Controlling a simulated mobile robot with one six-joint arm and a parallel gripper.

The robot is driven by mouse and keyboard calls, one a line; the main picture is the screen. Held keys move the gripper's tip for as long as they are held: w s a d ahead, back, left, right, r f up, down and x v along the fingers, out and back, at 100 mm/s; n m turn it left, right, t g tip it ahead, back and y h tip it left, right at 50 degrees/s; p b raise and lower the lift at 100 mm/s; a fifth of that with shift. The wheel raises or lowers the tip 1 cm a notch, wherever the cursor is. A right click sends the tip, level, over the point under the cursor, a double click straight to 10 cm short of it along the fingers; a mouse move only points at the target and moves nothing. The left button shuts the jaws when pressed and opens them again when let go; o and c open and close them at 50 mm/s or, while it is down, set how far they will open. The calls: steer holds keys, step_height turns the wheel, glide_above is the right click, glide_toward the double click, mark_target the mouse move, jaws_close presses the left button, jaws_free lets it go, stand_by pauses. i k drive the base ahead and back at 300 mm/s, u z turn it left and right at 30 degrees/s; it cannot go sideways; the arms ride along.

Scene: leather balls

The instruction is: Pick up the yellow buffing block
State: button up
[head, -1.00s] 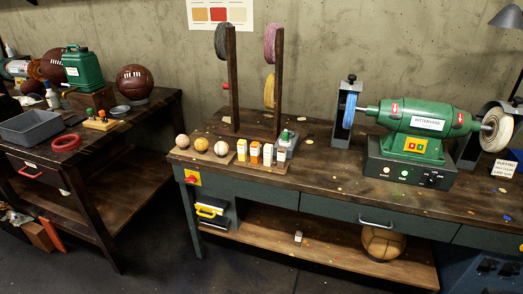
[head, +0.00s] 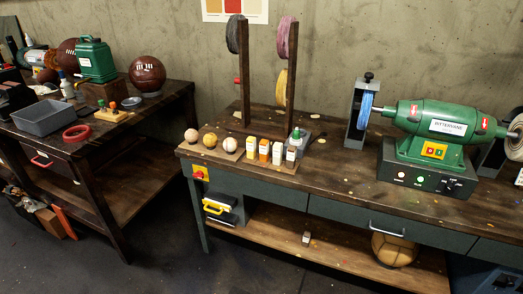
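A row of small upright blocks with pale wrappers stands on a wooden board (head: 225,154) at the front left of the workbench. The yellow buffing block (head: 277,153) appears to be the third from the left. An orange block (head: 264,150) stands just left of it and a whitish block (head: 290,155) just right of it. A pale block (head: 251,147) is at the row's left end. The blocks are small in the picture, so their exact colours are hard to tell. My gripper is not in view.
A dark wheel rack (head: 240,80) stands behind, and a green buffing machine (head: 440,125) is to the right. A second table (head: 150,105) stands left, with floor (head: 160,255) between. A drawer handle (head: 387,230) sticks out in front.

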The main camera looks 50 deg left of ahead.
mark_target(251, 142)
steer(key=u, duration=0.1)
steer(key=i, duration=1.25)
steer(key=u, duration=5.15)
steer(key=i, duration=0.1)
steer(key=z, duration=3.85)
steer(key=k, duration=0.2)
steer(key=u, duration=2.2)
